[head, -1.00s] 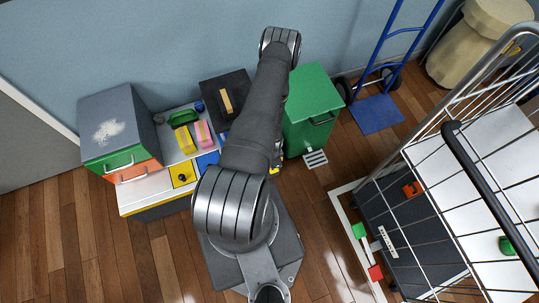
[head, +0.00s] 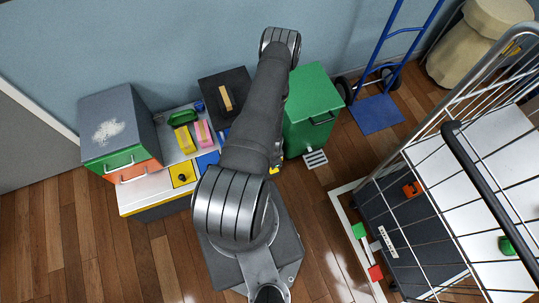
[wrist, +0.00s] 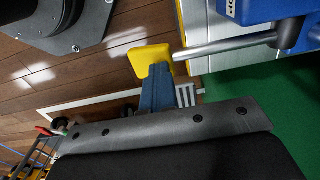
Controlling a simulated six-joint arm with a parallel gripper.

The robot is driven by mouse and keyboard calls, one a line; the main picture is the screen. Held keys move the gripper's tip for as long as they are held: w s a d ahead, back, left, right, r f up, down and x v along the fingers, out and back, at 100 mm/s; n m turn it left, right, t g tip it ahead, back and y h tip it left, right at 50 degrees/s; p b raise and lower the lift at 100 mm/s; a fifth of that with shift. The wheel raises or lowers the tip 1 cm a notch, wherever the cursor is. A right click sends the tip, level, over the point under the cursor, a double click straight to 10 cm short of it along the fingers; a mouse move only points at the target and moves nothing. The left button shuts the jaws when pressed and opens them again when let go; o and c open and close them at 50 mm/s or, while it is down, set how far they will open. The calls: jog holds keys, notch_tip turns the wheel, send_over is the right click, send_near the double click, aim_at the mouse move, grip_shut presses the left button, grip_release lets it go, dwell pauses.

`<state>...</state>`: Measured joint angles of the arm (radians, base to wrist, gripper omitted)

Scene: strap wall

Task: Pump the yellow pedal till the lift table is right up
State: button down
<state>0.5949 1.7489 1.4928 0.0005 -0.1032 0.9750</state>
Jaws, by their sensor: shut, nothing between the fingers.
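The yellow pedal (wrist: 150,57) sits at the end of a bare metal rod that runs to a blue body (wrist: 275,15) at upper right in the wrist view. My gripper (wrist: 157,77) is shut and empty. Its tip is right at the pedal and overlaps it in the picture; I cannot tell whether they touch. In the head view only a bit of yellow (head: 274,170) shows past my arm, and my gripper is hidden. A low white platform with a yellow front edge (head: 152,195) stands at left; I cannot tell whether this is the lift table.
A green cabinet (head: 313,105) stands just right of my arm, with a small grate (head: 315,159) at its foot. A grey box with drawers (head: 118,125) stands at left. A wire trolley (head: 455,180) fills the right. Wooden floor is clear at lower left.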

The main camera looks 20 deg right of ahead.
jog(key=shift+r, duration=3.05)
jog(key=shift+f, duration=0.15)
jog(key=shift+w+f, duration=0.1)
jog(key=shift+f, duration=4.25)
jog(key=shift+r, duration=4.5)
